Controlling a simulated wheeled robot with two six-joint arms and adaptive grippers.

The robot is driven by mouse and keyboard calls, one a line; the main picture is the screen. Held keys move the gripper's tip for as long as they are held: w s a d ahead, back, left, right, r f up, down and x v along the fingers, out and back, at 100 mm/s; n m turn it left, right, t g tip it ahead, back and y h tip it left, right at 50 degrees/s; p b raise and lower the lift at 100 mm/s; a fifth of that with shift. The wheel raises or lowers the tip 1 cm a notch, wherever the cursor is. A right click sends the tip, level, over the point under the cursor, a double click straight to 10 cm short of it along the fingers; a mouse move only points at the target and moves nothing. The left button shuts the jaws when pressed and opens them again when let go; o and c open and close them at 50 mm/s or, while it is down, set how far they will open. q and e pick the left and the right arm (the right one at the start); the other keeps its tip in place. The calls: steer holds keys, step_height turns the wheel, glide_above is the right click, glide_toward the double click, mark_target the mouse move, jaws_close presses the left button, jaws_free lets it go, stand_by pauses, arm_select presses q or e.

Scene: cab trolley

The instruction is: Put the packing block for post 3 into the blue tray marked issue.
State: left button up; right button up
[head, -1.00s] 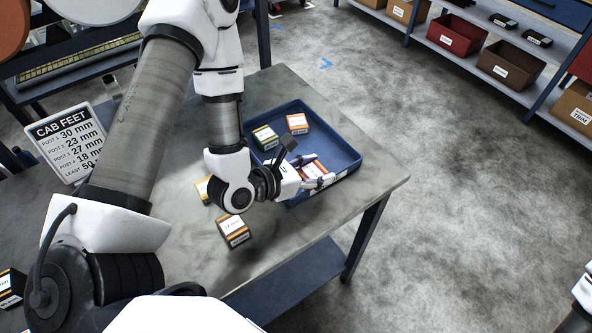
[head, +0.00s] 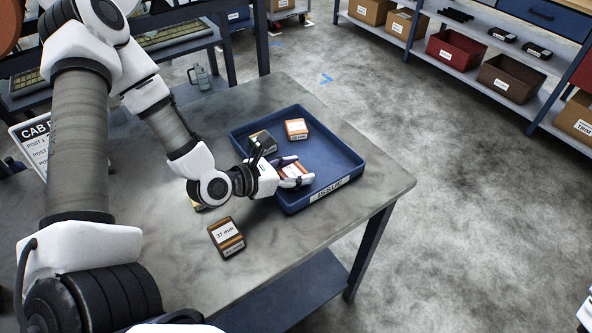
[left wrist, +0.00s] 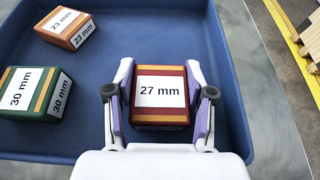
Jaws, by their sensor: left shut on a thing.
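The 27 mm block (left wrist: 160,92), red with gold bands and a white label, is between the fingers of my left gripper (left wrist: 160,105). In the head view the block (head: 290,171) is partly hidden by the fingers. My left gripper (head: 297,172) is shut on it, inside the blue tray (head: 340,158) near its front left part. The tray's front label reads ISSUE (head: 330,190). Whether the block touches the tray floor I cannot tell. The sign (head: 35,140) is partly hidden by my left arm; a second ago it listed post 3 as 27 mm. My right gripper is out of view.
In the tray are an orange 23 mm block (left wrist: 67,28) and a green 30 mm block (left wrist: 35,92), left of the gripper. A 37 mm block (head: 226,236) lies on the table (head: 300,245) in front of the tray. Another block is mostly hidden behind my left wrist.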

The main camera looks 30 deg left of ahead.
mark_target(302, 167)
arm_select(q)
steer(key=shift+s+f, duration=0.1)
steer(key=o, duration=1.2)
steer(key=shift+c, duration=0.2)
steer(key=shift+r, duration=0.25)
steer(key=p+v, duration=0.1)
steer(key=v, duration=0.1)
steer(key=p+v, duration=0.1)
steer(key=shift+s+a+r+p, duration=0.15)
steer(key=shift+s+r+p, duration=0.05)
steer(key=shift+r+p, duration=0.25)
steer(key=p+v, duration=0.7)
steer(key=p, duration=0.1)
steer(key=shift+s+r+p, duration=0.1)
steer(key=shift+p, duration=0.3)
steer(key=shift+s+a+p, duration=0.15)
steer(key=shift+s+p, duration=0.25)
steer(key=shift+s, duration=0.1)
steer(key=shift+f, duration=0.25)
